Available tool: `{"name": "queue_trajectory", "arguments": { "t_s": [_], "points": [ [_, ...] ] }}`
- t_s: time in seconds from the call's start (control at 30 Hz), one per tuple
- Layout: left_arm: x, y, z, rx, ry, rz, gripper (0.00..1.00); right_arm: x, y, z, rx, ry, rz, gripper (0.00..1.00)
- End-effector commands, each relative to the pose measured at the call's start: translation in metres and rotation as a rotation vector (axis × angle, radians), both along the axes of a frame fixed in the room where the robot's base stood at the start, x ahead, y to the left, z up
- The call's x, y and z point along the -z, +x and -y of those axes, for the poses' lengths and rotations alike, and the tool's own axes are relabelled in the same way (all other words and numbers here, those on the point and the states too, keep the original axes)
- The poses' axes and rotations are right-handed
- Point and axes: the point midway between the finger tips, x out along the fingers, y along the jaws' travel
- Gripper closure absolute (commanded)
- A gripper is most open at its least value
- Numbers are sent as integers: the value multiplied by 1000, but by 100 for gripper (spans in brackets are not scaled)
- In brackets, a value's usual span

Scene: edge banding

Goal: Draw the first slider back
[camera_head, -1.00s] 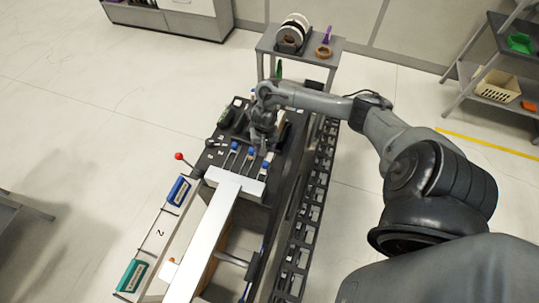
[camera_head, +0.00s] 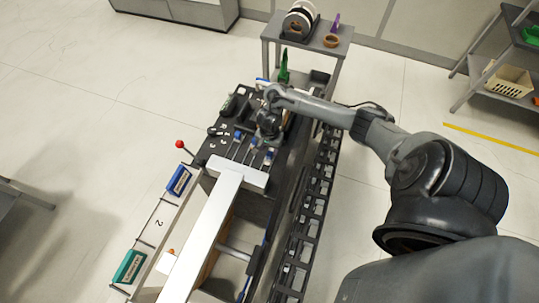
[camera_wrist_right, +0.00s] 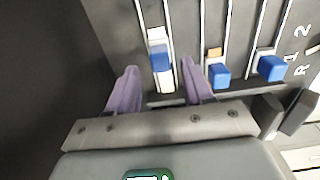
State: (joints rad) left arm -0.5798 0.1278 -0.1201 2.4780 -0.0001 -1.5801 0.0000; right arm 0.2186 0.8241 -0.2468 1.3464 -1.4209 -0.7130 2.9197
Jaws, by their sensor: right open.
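Several blue slider knobs sit in slots on the dark machine panel. In the right wrist view, one blue knob (camera_wrist_right: 161,58) with white parts above and below it lies just ahead of the gap between my fingertips. A second knob (camera_wrist_right: 219,73) is just right of my right finger, and a third knob (camera_wrist_right: 272,67) is farther right. My right gripper (camera_wrist_right: 157,85) is open, with purple fingertips apart and nothing clasped. In the head view it is above the panel (camera_head: 217,148), largely hidden by its own wrist. My left gripper is not in view.
A long white T-shaped bar (camera_head: 205,240) lies in front of the sliders. A red-tipped lever (camera_head: 180,144) stands at left, near a blue box (camera_head: 178,181) and a green box (camera_head: 129,267). A grey stand (camera_head: 330,50) with rolls is behind. A dark slatted rail (camera_head: 305,215) runs along the right.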

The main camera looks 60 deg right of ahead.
Motion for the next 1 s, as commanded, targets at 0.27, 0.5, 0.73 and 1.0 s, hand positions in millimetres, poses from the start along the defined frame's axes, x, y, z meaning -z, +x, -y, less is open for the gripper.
{"name": "queue_trajectory", "arguments": {
  "t_s": [0.27,0.5,0.73,1.0],
  "points": [
    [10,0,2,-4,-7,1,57,26,0,0,0,-1,0,49],
    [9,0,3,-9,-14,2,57,29,0,0,-1,-1,0,49],
    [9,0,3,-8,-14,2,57,29,0,0,-1,-1,0,64],
    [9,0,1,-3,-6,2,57,29,0,0,-1,-1,0,100]
  ]
}}
